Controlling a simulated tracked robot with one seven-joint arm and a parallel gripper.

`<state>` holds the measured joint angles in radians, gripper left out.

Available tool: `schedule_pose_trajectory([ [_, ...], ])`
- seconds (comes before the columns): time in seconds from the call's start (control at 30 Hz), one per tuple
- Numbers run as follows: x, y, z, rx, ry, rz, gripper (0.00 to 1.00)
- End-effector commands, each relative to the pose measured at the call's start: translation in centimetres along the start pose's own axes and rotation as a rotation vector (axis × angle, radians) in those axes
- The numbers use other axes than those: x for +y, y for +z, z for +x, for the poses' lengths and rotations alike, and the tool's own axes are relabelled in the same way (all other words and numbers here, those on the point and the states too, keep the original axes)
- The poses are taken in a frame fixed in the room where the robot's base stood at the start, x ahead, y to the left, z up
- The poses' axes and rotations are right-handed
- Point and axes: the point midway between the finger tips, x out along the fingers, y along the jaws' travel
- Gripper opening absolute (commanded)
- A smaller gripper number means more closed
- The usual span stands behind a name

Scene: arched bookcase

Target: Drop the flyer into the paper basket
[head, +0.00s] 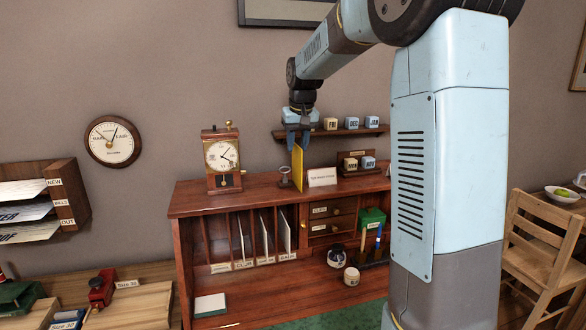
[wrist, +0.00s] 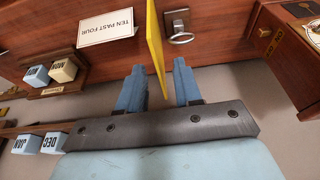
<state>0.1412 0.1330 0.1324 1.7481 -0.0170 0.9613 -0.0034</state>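The yellow sheet, which looks like the flyer (head: 297,168), stands upright on top of the desk's wooden hutch, just right of a small metal ring stand (head: 285,176). In the wrist view the flyer (wrist: 155,45) shows nearly edge-on. My gripper (head: 298,140) is over the flyer, pointing down. In the wrist view my gripper (wrist: 160,68) has its two blue fingers apart, one on each side of the flyer, with gaps visible. Whether the ring stand holds the sheet is unclear. No paper basket shows in either view.
A mantel clock (head: 221,158) stands left of the flyer. A "TEN PAST FOUR" card (wrist: 107,27) and a calendar-block stand (head: 358,165) are on the right. A wall shelf (head: 330,132) with blocks is behind. A letter rack (head: 66,200) hangs at far left.

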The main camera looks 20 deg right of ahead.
Motion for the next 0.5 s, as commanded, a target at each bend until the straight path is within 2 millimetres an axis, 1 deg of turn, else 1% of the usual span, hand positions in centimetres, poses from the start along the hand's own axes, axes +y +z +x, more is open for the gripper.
schedule_pose_trajectory([
  [0.03, 0.0, 0.1, 0.8, -0.004, 0.0, 0.0, 0.34],
  [0.2, 0.0, 0.1, 2.9, -0.002, 0.0, 0.0, 0.34],
  [0.33, 0.0, 0.1, 3.5, -0.001, 0.0, -0.001, 0.34],
  [0.5, -0.1, 0.1, 3.5, 0.0, 0.0, -0.001, 0.34],
])
